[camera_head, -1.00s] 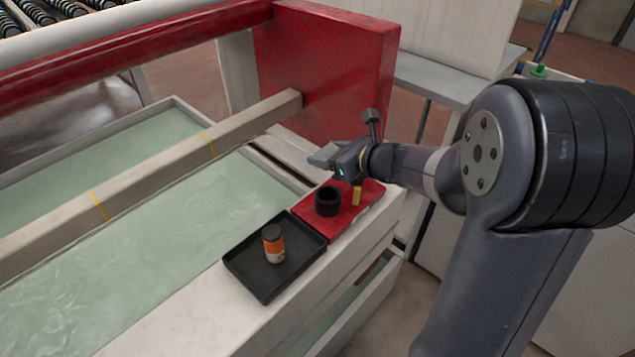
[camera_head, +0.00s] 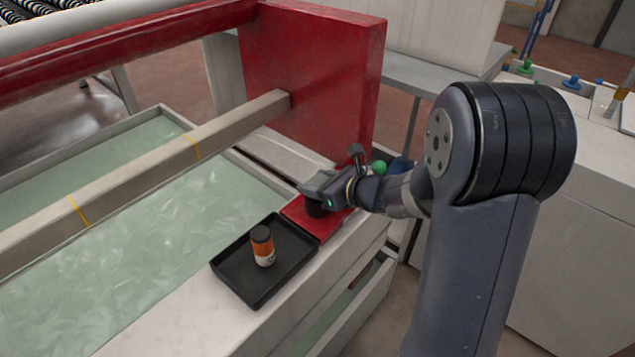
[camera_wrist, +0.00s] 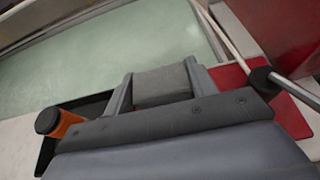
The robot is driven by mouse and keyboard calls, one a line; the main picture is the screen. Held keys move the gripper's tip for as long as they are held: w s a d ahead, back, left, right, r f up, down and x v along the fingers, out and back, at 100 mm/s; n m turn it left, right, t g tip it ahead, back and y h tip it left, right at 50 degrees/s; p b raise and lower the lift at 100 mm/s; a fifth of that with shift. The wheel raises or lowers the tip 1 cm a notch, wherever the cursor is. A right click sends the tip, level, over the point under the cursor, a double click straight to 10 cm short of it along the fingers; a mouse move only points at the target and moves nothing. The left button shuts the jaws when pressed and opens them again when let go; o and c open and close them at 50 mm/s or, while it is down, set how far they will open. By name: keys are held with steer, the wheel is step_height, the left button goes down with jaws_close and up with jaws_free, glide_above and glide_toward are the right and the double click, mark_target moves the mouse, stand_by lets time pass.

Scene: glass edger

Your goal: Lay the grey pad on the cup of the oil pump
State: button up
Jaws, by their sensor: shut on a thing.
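The oil pump's red base (camera_head: 330,227) sits on the white ledge, right of the black tray. Its dark cup (camera_head: 316,208) is partly hidden under my gripper (camera_head: 312,190) in the body view. In the wrist view, my gripper (camera_wrist: 160,84) is shut on the grey pad (camera_wrist: 162,85), a flat grey piece held between the two fingers. The red base also shows there (camera_wrist: 228,76), but the cup is hidden. The pad is over or very near the cup; I cannot tell whether they touch.
A black tray (camera_head: 225,269) holds an orange and white bottle with a dark cap (camera_head: 263,246). A red upright panel (camera_head: 325,80) and a pale beam (camera_head: 150,165) stand behind. A trough of greenish water (camera_head: 180,240) lies left. A black-ended rod (camera_wrist: 262,78) crosses the wrist view.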

steer(key=shift+f+b, duration=0.5)
steer(key=shift+f, duration=0.05)
steer(key=o, duration=1)
steer(key=shift+c, duration=0.2)
steer(key=shift+r, duration=0.15)
steer(key=shift+r+p, duration=0.65)
steer(key=shift+p, duration=0.25)
steer(key=p+v, duration=0.1)
steer(key=v, duration=1.1)
steer(key=shift+p, duration=0.4)
steer(key=shift+w+a+f, duration=0.1)
steer(key=shift+f, duration=0.1)
